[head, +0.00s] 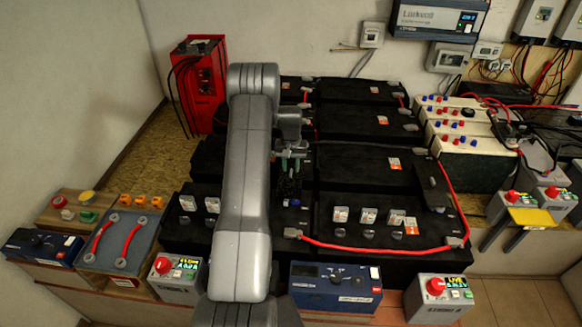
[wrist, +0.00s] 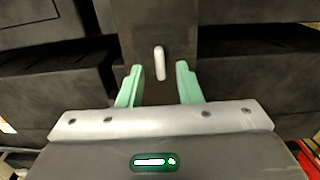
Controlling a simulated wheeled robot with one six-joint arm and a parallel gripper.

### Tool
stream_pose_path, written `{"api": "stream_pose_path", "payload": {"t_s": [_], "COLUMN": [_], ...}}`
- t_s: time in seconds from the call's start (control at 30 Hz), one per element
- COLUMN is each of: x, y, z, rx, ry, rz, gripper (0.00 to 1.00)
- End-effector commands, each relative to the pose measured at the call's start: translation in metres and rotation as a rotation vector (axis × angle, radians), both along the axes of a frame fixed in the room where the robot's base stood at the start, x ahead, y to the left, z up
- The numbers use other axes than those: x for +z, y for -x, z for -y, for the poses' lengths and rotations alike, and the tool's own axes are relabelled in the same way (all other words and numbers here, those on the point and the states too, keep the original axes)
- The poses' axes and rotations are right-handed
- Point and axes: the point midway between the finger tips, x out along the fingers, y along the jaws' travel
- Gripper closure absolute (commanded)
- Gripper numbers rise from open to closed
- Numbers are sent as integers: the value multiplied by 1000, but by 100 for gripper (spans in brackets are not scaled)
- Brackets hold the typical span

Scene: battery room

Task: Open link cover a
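My gripper (wrist: 160,84) is open in the wrist view, with a wide gap between its two green fingers. A small pale upright handle (wrist: 159,63) shows in line with that gap, on a dark panel (wrist: 155,22) that I take to be link cover a. Neither finger appears to touch the handle; the depth between them is hard to tell. In the head view my gripper (head: 291,160) hangs over the black batteries near the middle, and my arm hides much of the area to its left. No label for the cover is readable.
Black batteries (head: 360,168) fill the bench in rows. A similar dark cover (head: 432,185) lies to the right, beside a red cable (head: 370,249). A red charger (head: 200,85) stands behind left. Control boxes (head: 336,287) line the front edge.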

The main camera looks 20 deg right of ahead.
Motion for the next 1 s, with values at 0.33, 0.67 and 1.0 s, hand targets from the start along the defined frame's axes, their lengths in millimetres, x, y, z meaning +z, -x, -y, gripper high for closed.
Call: {"api": "stream_pose_path", "payload": {"t_s": [0.33, 0.67, 1.0], "x": [-20, -20, -22], "y": [0, 0, -3], "z": [0, 0, -4], "rx": [0, 0, 1], "ry": [1, 0, 1], "rz": [2, 1, 2], "gripper": [68, 94, 100]}}
